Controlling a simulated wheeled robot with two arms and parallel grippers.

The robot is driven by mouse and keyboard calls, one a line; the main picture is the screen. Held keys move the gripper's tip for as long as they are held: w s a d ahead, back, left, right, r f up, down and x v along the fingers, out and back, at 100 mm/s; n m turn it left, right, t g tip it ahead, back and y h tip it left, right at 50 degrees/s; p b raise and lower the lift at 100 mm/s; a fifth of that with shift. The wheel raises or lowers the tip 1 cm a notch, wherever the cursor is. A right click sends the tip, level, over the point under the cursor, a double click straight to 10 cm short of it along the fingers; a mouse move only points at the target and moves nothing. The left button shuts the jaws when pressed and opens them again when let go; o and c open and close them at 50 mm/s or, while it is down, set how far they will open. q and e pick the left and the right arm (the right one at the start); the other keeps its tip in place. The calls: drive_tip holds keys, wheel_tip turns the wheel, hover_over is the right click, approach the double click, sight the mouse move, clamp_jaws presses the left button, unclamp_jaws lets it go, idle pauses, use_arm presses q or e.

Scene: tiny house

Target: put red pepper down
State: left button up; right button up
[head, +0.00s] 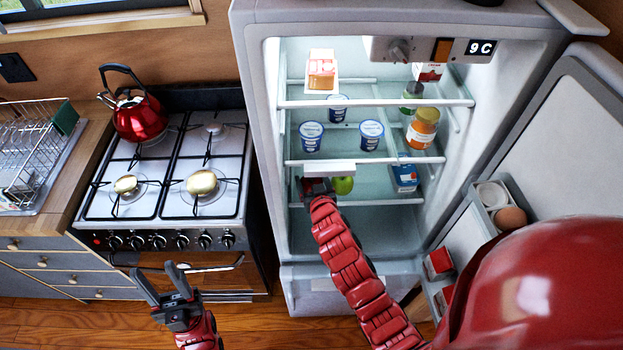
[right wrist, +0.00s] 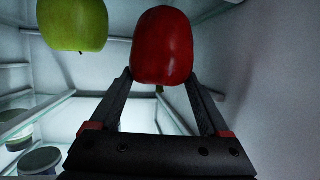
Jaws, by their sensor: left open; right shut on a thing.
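The red pepper (right wrist: 162,45) is between the fingertips of my right gripper (right wrist: 160,80) in the right wrist view, and the gripper is shut on it. In the head view my right gripper (head: 318,187) is inside the open fridge, at the middle shelves below a white shelf-edge piece. The pepper cannot be made out there. A green apple (head: 343,185) is just right of the gripper; it also shows beside the pepper in the right wrist view (right wrist: 75,24). I cannot tell whether the pepper touches a shelf. My left gripper (head: 157,280) is open and empty, in front of the stove.
The fridge (head: 262,150) holds white-blue tubs (head: 311,136), an orange-labelled jar (head: 422,128) and a blue carton (head: 404,175). Its door (head: 560,150) stands open at right, with an egg (head: 510,218) in a door rack. A stove with a red kettle (head: 140,117) stands left.

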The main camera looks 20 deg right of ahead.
drive_tip(key=shift+w+f+p, duration=0.2)
drive_tip(key=shift+f+p, duration=0.1)
drive_tip(key=shift+f, duration=0.35)
drive_tip(key=shift+s, duration=0.1)
drive_tip(key=shift+f, duration=0.25)
drive_tip(key=o, duration=1.4)
drive_tip(key=shift+c, duration=0.2)
drive_tip(key=shift+r, duration=0.2)
drive_tip(key=shift+s+b, duration=0.4)
drive_tip(key=shift+s, duration=0.1)
drive_tip(key=b+v, duration=0.3)
drive_tip(key=v, duration=0.8)
drive_tip(key=shift+r+b, duration=0.2)
drive_tip(key=shift+b, duration=0.15)
